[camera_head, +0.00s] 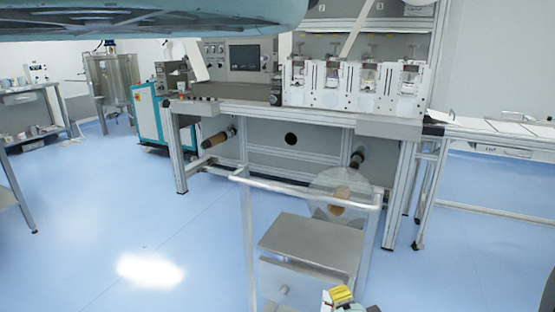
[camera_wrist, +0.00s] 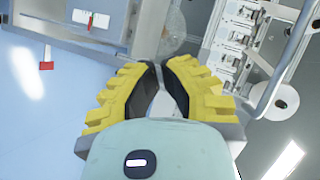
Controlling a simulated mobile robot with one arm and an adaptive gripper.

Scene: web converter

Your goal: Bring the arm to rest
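My gripper (camera_wrist: 162,66) shows in the wrist view, with ridged yellow fingers and black inner pads. The fingertips come close together at the top, with a narrow gap below them, and I see nothing held between them. The gripper's pale teal body fills the bottom of that view. In the head view a large teal part of my arm crosses the top left edge.
A converting machine (camera_head: 395,124) on a metal frame stands ahead. A side table (camera_head: 490,127) is at right. Blue floor (camera_head: 90,235) is clear at left.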

